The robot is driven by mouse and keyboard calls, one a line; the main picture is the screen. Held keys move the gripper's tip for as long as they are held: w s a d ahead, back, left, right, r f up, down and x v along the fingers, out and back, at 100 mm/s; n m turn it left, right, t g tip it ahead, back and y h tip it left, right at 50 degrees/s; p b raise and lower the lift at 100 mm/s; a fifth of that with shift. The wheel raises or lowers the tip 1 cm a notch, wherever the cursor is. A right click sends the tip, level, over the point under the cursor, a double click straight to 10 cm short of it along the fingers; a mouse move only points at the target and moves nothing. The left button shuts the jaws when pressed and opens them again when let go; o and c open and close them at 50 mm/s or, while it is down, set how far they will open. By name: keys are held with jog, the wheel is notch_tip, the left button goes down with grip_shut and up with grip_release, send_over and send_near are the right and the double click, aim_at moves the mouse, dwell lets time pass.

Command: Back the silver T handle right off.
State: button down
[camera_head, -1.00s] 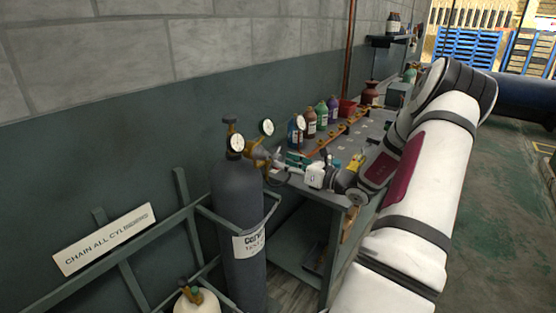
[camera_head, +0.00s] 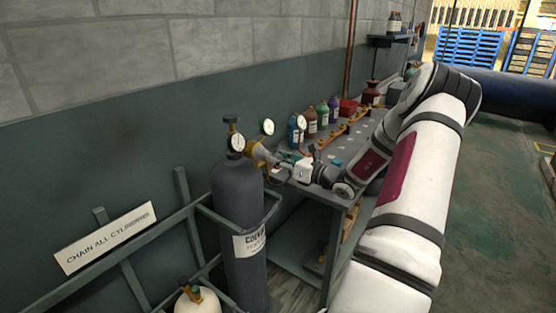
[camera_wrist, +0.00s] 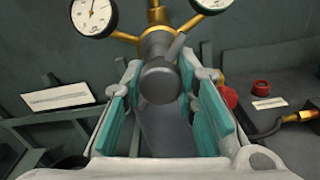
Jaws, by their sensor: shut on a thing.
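The silver T handle (camera_wrist: 160,82) points toward the wrist camera, at the front of the brass regulator (camera_wrist: 156,17). My gripper (camera_wrist: 160,88) has its teal-padded fingers on both sides of the handle and is shut on it near the fingertips. In the head view my gripper (camera_head: 284,165) reaches in from the right to the regulator on top of the dark grey cylinder (camera_head: 238,200). Its fingers hide most of the handle there, so the thread cannot be seen. Two white-faced gauges (camera_head: 237,143) stand on the regulator.
The cylinder stands in a green rack (camera_head: 183,205) beside a grey bench (camera_head: 335,190). Bottles (camera_head: 310,121) and a brass manifold (camera_head: 345,129) are on the bench behind my gripper. A smaller cream cylinder (camera_head: 197,302) stands low in front. A red cap (camera_wrist: 261,87) shows at right in the wrist view.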

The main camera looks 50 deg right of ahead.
jog(key=shift+n, duration=0.3)
jog(key=n+b, duration=0.4)
jog(key=n, duration=0.2)
jog(key=shift+w+b, duration=0.15)
jog(key=shift+b, duration=0.15)
jog(key=n+b, duration=0.3)
jog(key=b, duration=0.1)
jog(key=shift+f+n, duration=0.1)
jog(key=shift+n, duration=0.3)
jog(key=n+b, duration=0.3)
jog(key=b, duration=0.2)
jog(key=shift+n, duration=0.3)
jog(key=n+b, duration=0.6)
jog(key=b, duration=0.5)
jog(key=shift+a+f, duration=0.1)
jog(key=shift+f, duration=0.05)
jog(key=n+b, duration=0.4)
jog(key=b, duration=0.3)
jog(key=n+b, duration=0.2)
jog(key=b, duration=0.3)
jog(key=shift+n, duration=0.4)
jog(key=c, duration=2.4)
grip_release()
jog(key=shift+n+b, duration=0.3)
jog(key=shift+b, duration=0.15)
jog(key=c, duration=2.4)
grip_release()
